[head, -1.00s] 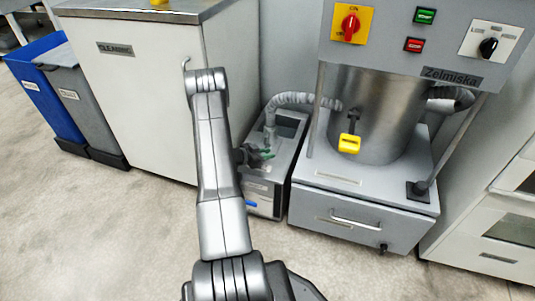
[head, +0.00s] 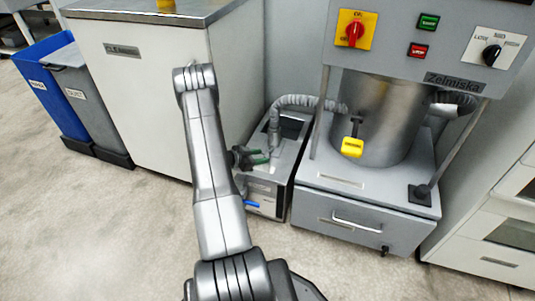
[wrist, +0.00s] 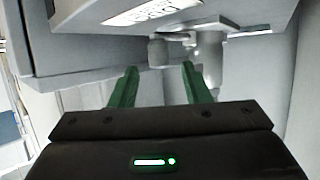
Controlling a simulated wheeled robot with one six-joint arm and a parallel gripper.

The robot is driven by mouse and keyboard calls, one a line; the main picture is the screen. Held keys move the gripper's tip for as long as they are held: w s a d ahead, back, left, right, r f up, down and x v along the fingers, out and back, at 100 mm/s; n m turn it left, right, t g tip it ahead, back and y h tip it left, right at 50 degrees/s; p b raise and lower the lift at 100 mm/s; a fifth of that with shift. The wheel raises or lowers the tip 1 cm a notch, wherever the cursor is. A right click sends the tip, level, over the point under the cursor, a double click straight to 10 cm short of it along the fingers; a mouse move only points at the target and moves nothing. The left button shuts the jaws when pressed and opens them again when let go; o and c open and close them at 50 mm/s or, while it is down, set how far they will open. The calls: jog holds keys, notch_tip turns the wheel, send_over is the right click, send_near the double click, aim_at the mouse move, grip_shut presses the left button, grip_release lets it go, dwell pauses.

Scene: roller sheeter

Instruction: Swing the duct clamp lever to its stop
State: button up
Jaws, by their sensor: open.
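A ribbed grey duct (head: 308,101) runs from the drum down to a low grey unit (head: 285,170). In the head view, my gripper (head: 262,158) is beside the duct's lower end, above the unit's left part. In the wrist view, its two green fingers (wrist: 160,88) are apart with nothing between their tips. Ahead of them are a short grey cylinder (wrist: 158,52) and an upright grey pipe (wrist: 209,60), joined near the top by a small bar. I cannot tell for sure which part is the clamp lever. A yellow-ended lever (head: 352,147) is on the drum (head: 385,125).
The white cabinet (head: 140,110) stands close to my arm on the left. The grey machine base (head: 365,200) stands right of the low unit. A blue handle (head: 250,203) sits on the unit's front. The floor (head: 100,220) in front is clear.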

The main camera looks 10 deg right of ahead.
jog(key=p+v, duration=0.1)
jog(key=v, duration=0.7)
jog(key=shift+a+p, duration=0.2)
jog(key=shift+p, duration=0.15)
